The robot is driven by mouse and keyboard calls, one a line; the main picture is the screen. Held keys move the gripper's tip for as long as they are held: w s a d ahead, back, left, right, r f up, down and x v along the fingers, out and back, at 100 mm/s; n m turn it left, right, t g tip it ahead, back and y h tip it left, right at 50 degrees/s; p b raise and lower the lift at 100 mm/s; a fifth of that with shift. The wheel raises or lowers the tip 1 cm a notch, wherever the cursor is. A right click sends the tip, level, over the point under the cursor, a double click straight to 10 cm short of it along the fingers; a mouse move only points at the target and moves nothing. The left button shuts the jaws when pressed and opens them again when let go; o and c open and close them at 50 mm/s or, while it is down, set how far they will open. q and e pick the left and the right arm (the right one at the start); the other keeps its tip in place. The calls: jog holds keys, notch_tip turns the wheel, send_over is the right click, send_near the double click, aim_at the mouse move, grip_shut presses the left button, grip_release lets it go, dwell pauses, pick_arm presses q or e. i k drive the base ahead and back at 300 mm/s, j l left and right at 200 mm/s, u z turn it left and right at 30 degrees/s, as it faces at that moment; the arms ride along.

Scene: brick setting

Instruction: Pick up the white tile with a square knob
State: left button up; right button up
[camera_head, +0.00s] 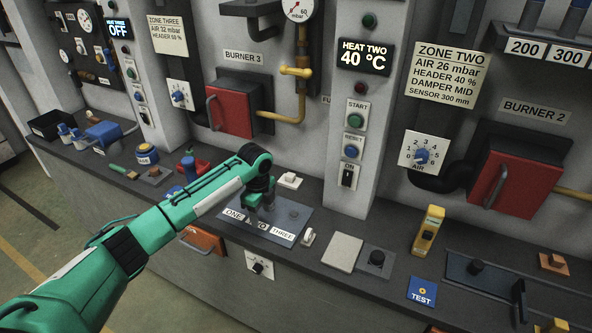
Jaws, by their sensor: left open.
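The white tile (289,181) with a small raised knob lies flat on the dark counter behind the labelled blue-grey board. My left gripper (261,206) is open and points down over that board (287,222), in front of and to the left of the white tile, apart from it. Nothing shows between its fingers. The gripper hides part of the board and its middle label. My right gripper does not show.
A white rounded piece (308,237), a pale flat plate (343,252) and a black-knobbed block (376,260) lie to the right. A yellow device (428,230) and a blue TEST card (422,291) are farther right. A grey pillar (355,120) rises behind.

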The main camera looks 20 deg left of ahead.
aim_at(290, 180)
jog(key=i, duration=0.95)
